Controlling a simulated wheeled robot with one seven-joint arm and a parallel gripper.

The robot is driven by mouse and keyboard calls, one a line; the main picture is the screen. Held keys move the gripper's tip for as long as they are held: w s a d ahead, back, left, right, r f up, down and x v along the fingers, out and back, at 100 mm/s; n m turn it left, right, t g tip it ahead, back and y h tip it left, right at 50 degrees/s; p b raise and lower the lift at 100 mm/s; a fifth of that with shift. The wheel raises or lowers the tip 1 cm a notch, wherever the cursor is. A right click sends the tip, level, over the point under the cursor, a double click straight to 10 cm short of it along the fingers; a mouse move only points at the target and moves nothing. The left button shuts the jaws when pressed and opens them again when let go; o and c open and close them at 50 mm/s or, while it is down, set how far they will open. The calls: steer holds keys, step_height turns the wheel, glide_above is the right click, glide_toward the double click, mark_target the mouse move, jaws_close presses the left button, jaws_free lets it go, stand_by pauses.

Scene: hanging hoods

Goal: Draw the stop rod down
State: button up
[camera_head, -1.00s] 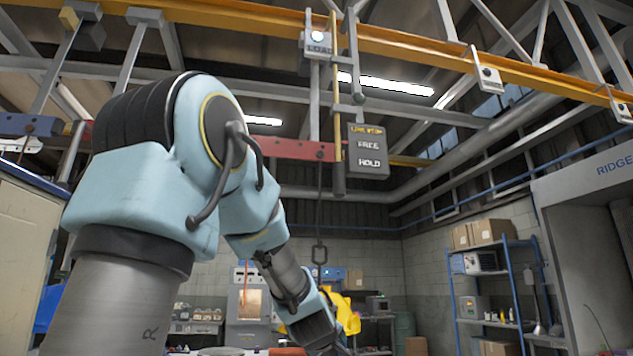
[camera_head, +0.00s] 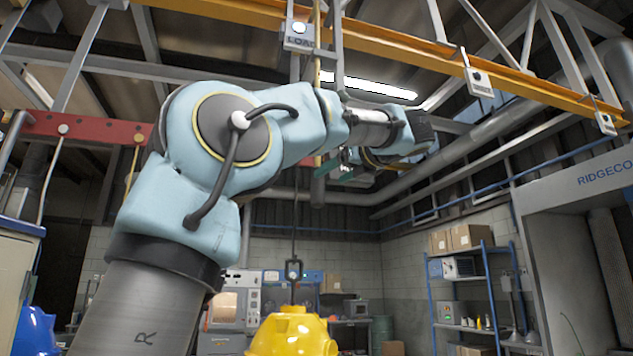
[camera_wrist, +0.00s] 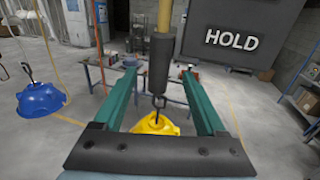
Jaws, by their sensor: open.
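The stop rod is a thin yellow rod (camera_head: 317,65) with a thick dark grip (camera_head: 318,188) at its lower end. In the wrist view the dark grip (camera_wrist: 158,62) hangs upright in the gap between my green fingers, with clear space on both sides. How far it reaches in between them is hard to tell. My gripper (camera_wrist: 158,72) is open and empty; in the head view it is partly hidden by my wrist beside the rod. The dark sign (camera_wrist: 255,30) right of the rod reads HOLD in the wrist view; my arm covers it in the head view.
A yellow hood (camera_head: 290,335) hangs on a hook below the rod. A blue hood (camera_wrist: 40,97) hangs at the left. An orange overhead rail (camera_head: 400,50) carries small boxes, one marked LOAD (camera_head: 300,37). A blue shelf (camera_head: 470,295) stands at the right.

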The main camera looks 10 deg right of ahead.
mark_target(321, 182)
steer(key=p+x, duration=0.2)
steer(key=x, duration=0.6)
steer(key=shift+p, duration=0.3)
steer(key=shift+s, duration=0.1)
jaws_close()
stand_by(0.9)
